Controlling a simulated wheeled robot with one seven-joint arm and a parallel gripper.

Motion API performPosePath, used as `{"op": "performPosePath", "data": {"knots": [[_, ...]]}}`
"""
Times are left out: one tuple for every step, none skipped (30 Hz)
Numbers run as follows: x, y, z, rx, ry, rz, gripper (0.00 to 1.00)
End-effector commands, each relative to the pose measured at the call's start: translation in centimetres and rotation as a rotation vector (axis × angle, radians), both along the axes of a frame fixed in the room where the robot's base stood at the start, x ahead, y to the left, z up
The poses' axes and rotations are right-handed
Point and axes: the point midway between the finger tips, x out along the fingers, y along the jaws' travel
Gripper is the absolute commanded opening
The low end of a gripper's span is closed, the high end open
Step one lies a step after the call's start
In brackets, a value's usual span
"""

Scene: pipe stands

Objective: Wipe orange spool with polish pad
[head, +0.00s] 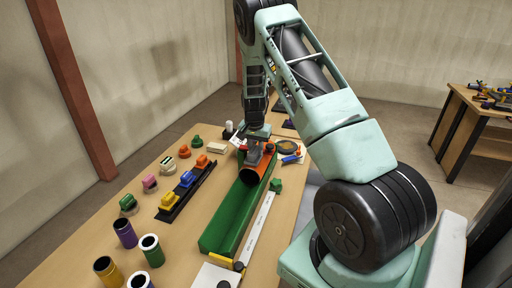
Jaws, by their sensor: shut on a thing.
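The orange spool (267,167) lies at the far end of a long green trough (226,221) on the table. Its dark open end faces me. My gripper (256,144) points down above the spool, shut on a small grey block that I take for the polish pad (254,156). The pad is at the top of the spool and seems to touch it, though the contact is too small to be sure of. My arm comes over from the right and hides part of the table behind.
Purple (125,233), green (152,250) and yellow (108,271) spools stand upright at the front left. A black rack (187,191) with coloured clamps lies left of the trough. A long pale rail (253,232) runs along its right. A second table (470,115) stands far right.

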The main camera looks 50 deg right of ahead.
Motion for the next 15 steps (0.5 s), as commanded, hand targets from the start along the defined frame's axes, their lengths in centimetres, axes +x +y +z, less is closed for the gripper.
{"op": "performPosePath", "data": {"knots": [[0.0,0.1,0.0,0.001,0.000,0.000,0.00],[0.0,0.1,0.0,0.001,0.000,0.000,0.00],[0.0,0.1,0.0,0.002,0.001,0.001,0.00],[0.0,0.1,0.0,0.003,0.001,0.001,0.00],[0.0,0.2,0.0,0.003,0.001,0.001,0.00],[0.0,0.2,0.0,0.004,0.002,0.001,0.00],[0.0,0.2,0.0,0.004,0.002,0.002,0.00],[0.0,0.2,0.0,0.004,0.002,0.002,0.00],[0.0,0.2,0.2,0.004,0.002,0.002,0.00],[0.0,0.2,0.3,0.004,0.002,0.002,0.00],[0.0,0.2,0.4,0.004,0.002,0.002,0.00],[0.0,0.2,0.6,0.004,0.002,0.002,0.00],[0.0,0.3,0.8,0.004,0.002,0.002,0.00],[0.0,0.3,1.0,0.004,0.002,0.002,0.00],[0.0,0.3,1.2,0.004,0.002,0.002,0.00]]}}
